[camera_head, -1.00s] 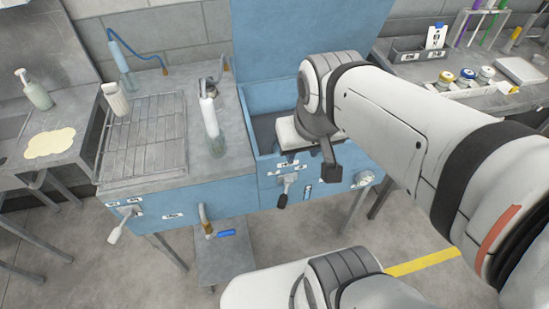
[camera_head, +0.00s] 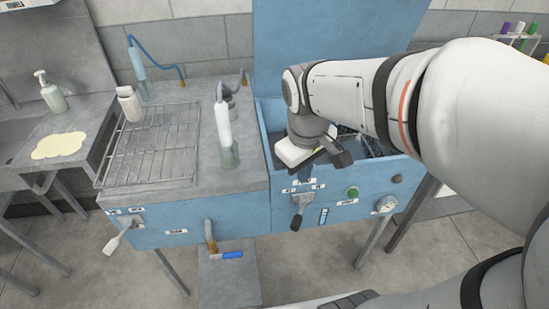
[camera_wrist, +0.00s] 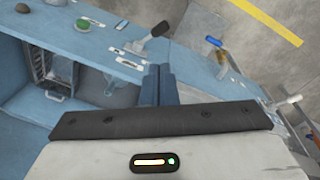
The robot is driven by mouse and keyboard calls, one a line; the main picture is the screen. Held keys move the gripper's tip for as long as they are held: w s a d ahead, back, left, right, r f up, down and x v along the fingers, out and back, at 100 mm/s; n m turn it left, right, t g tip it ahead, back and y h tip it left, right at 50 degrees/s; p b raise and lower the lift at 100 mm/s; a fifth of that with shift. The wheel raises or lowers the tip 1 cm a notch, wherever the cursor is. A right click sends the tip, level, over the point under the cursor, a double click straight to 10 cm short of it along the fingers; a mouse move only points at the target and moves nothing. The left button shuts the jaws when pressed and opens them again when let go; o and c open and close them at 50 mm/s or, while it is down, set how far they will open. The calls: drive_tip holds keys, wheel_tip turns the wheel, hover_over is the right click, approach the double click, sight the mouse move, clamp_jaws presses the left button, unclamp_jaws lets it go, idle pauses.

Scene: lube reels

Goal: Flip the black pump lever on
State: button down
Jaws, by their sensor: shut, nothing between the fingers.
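The black pump lever (camera_head: 297,217) is on the front of the blue cabinet, under a row of small white labels. Its dark handle hangs down from a grey mount. In the wrist view the lever (camera_wrist: 155,34) shows beyond the fingertips, its black end slanting to the upper right. My gripper (camera_wrist: 159,70) is shut and empty, its two blue-grey fingers together. In the head view it is above the lever by the cabinet's front rim, its fingers mostly hidden by the wrist. A gap shows between fingertips and lever in the wrist view.
A white-handled lever (camera_head: 120,236) is at the left. A blue-handled valve (camera_head: 227,254) sticks out below. The open basin and its raised blue lid lie behind the gripper.

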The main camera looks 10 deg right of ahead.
sight(299, 215)
drive_tip(key=w+a+f+n+g+b, duration=0.1)
drive_tip(key=w+f+n+b, duration=0.2)
drive_tip(key=f, duration=0.3)
drive_tip(key=w+a+f+n+g+h+b, duration=0.1)
drive_tip(key=w+a+f+n+b, duration=0.1)
drive_tip(key=f, duration=0.5)
drive_tip(key=w+n+b, duration=0.1)
drive_tip(key=b, duration=0.1)
drive_tip(key=shift+w+b, duration=0.2)
drive_tip(key=shift+b, duration=0.1)
drive_tip(key=shift+d+f, duration=0.1)
drive_tip(key=shift+f, duration=0.1)
wheel_tip(299, 215, down, 10)
drive_tip(key=s+d+b, duration=0.1)
drive_tip(key=shift+d+r, duration=0.2)
drive_tip(key=shift+d, duration=0.15)
drive_tip(key=shift+a+n, duration=0.2)
drive_tip(key=shift+n, duration=0.2)
